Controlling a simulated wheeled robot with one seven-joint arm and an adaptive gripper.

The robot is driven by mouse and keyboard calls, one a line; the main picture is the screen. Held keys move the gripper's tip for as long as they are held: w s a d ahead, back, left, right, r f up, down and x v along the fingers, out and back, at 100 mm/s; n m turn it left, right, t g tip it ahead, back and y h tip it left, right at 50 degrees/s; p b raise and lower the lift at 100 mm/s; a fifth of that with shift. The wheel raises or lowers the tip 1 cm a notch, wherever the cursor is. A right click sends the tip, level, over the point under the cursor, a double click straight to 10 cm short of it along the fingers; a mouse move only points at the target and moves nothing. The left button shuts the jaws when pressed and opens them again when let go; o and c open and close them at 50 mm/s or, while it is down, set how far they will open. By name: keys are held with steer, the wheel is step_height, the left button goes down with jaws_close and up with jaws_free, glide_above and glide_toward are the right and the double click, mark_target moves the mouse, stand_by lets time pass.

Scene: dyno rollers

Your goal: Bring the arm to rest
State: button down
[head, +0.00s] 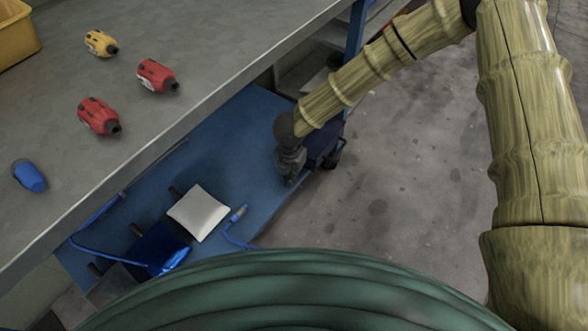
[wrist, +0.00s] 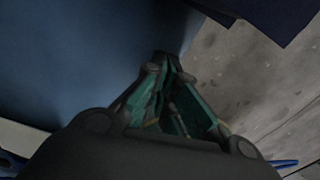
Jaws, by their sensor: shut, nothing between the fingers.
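My gripper (head: 290,170) is at the end of my arm, low in front of the bench, over the right end of the blue lower shelf (head: 245,135). In the wrist view my gripper (wrist: 166,68) has its fingertips together and nothing between them. The blue surface (wrist: 75,55) fills the left of that view and the grey floor (wrist: 240,80) the right. I cannot tell whether the fingertips touch the shelf.
The grey bench top (head: 190,60) carries two red rollers (head: 98,116) (head: 157,76), a yellow one (head: 101,43), a blue piece (head: 29,176) and a yellow bin (head: 15,35). A white pad (head: 198,212) and blue cables (head: 100,212) lie below. Floor (head: 400,150) at right is clear.

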step_height(320, 180, up, 10)
steer(key=p, duration=0.3)
steer(key=shift+w, duration=0.2)
steer(key=shift+d+f, duration=0.1)
steer(key=shift+d, duration=0.05)
